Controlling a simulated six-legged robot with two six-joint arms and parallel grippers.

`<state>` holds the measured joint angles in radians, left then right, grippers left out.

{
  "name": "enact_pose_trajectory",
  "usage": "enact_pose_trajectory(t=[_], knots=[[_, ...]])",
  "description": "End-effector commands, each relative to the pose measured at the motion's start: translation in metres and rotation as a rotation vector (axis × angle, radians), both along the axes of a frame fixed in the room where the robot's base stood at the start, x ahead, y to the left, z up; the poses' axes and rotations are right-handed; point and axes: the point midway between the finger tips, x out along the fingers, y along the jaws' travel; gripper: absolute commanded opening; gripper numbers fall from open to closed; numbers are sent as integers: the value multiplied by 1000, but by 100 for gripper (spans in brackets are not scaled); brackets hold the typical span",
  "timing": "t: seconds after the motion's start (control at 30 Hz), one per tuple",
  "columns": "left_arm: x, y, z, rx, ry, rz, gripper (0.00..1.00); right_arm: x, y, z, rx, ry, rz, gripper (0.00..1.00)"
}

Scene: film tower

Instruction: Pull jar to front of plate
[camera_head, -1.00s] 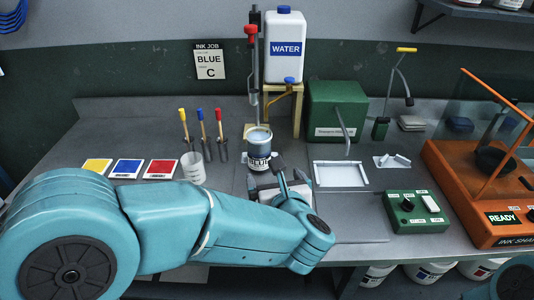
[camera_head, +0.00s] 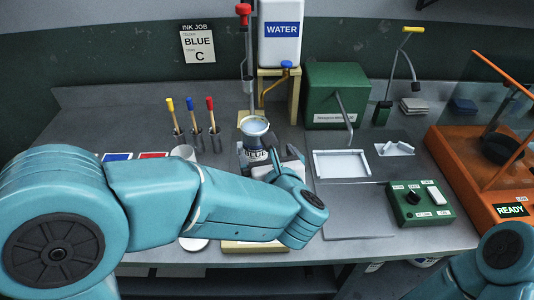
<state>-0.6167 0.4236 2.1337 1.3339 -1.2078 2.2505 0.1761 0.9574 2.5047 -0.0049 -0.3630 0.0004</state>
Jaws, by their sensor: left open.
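My left gripper (camera_head: 274,157) is open, close at the jar's front right side. Its wrist hides part of the area in front of the jar, and I cannot tell whether a finger touches the jar. A dark plate (camera_head: 241,158) shows partly beside the jar; most of it is hidden by the jar and my arm. Part of my right arm shows at the lower right, but its gripper is out of view.
The water jug (camera_head: 281,30) on its wooden stand and the green box (camera_head: 336,88) stand behind. A white frame (camera_head: 341,164) and green control box (camera_head: 420,204) lie to the right. Stirrers (camera_head: 194,130) and a white cup (camera_head: 184,153) are to the left.

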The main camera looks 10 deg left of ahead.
Motion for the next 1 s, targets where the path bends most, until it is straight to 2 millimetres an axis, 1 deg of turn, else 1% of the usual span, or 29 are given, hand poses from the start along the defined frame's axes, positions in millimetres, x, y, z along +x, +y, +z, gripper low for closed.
enact_pose_trajectory(t=[0.13,0.27,0.8,1.0], knots=[[3,2,-1,0,0,1,100,0,0,1,0,0,0,43],[16,9,-6,1,0,3,100,0,0,4,0,0,0,43],[107,56,-41,0,0,3,100,0,0,22,0,0,0,43],[130,68,-51,0,0,2,100,0,0,27,0,0,0,43]])
